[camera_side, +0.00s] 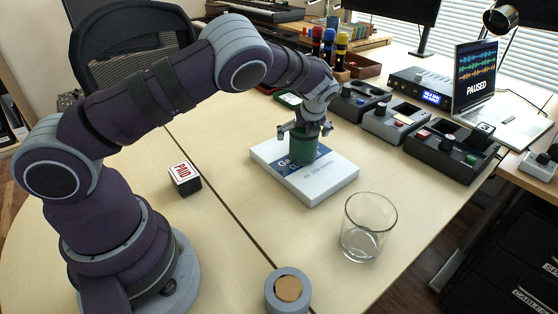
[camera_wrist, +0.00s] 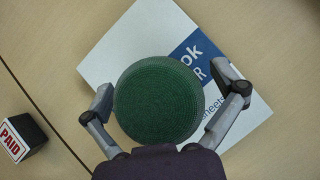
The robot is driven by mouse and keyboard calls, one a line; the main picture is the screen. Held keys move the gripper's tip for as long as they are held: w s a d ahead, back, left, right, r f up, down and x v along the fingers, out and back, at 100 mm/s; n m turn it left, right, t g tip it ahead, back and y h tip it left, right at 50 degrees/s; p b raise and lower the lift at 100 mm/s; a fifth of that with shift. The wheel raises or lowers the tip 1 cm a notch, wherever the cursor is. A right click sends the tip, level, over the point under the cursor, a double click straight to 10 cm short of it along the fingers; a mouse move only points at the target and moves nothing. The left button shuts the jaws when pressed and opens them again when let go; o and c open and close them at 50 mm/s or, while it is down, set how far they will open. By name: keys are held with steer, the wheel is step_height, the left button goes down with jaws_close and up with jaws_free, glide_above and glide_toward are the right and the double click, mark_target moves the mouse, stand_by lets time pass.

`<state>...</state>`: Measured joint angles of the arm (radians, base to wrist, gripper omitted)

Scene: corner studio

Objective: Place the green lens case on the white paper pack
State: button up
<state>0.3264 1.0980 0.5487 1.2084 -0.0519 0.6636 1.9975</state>
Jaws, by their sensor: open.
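The green lens case (camera_side: 302,152) is a dark green cylinder standing upright on the white paper pack (camera_side: 332,184), toward its far half. In the wrist view the case's round ribbed top (camera_wrist: 158,100) hides the middle of the pack (camera_wrist: 135,40). My gripper (camera_side: 304,130) is right over the case, pointing down. In the wrist view its two fingers (camera_wrist: 165,88) are spread wide on either side of the case, with visible gaps, so it is open and not holding it.
A clear glass (camera_side: 367,228) stands in front of the pack, and a grey round holder (camera_side: 288,290) is at the front edge. A PAID stamp block (camera_side: 184,178) lies to the left. Grey control boxes (camera_side: 450,148) and a laptop (camera_side: 490,95) are at the right.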

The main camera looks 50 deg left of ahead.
steer(key=v, duration=1.2)
steer(key=s+d+r+n+t+h, duration=0.1)
steer(key=s+r+n+h, duration=0.1)
steer(key=s+n, duration=0.7)
steer(key=s+d+r+n+t+h, duration=0.1)
steer(key=s+r+n+h, duration=0.2)
steer(key=s+n, duration=0.7)
steer(key=n, duration=0.4)
steer(key=shift+d+n+h, duration=0.2)
steer(key=shift+n+h, duration=0.2)
